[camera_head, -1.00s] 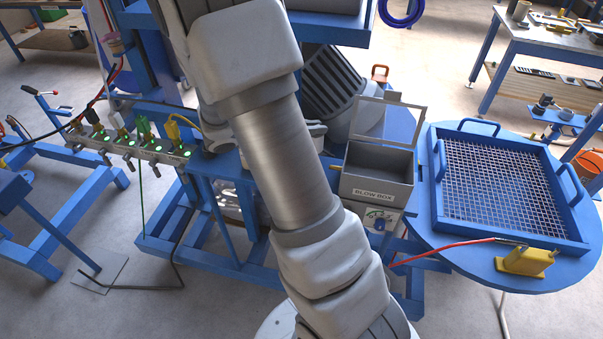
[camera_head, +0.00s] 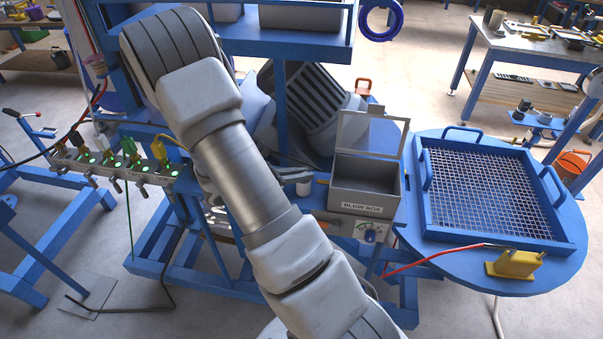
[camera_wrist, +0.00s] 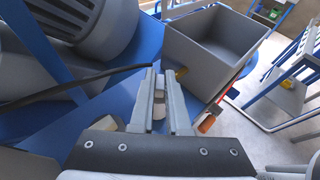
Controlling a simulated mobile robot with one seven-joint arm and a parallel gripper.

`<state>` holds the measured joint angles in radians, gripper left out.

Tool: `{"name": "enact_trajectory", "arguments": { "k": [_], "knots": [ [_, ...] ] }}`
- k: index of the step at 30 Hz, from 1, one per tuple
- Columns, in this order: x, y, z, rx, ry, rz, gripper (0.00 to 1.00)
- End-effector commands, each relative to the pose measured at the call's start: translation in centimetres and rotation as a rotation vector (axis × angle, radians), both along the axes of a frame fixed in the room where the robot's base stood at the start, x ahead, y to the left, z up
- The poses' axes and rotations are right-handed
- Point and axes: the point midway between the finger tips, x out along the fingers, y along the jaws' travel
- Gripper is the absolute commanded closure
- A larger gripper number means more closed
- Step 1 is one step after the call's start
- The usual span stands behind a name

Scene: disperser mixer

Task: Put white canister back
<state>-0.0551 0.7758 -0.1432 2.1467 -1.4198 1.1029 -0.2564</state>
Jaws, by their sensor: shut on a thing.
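In the wrist view the open grey box (camera_wrist: 212,50) is to the right of the fingers. I cannot tell whether the canister touches the surface below.
A blue round table (camera_head: 415,243) with a mesh-bottomed blue tray (camera_head: 428,205) and a yellow block (camera_head: 514,264) is at the right. A valve manifold (camera_head: 115,172) with colored handles is at the left. A ribbed grey motor (camera_head: 325,105) stands behind the box.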

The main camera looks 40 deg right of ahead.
Motion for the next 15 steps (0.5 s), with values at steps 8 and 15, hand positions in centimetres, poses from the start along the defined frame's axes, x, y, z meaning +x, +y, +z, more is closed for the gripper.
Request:
{"name": "enact_trajectory", "arguments": {
  "k": [8,15],
  "knots": [
    [0.01,0.01,-0.17,0.000,-0.001,0.000,1.00],
    [0.00,0.02,-0.42,0.001,0.000,0.000,0.64]
  ]
}}
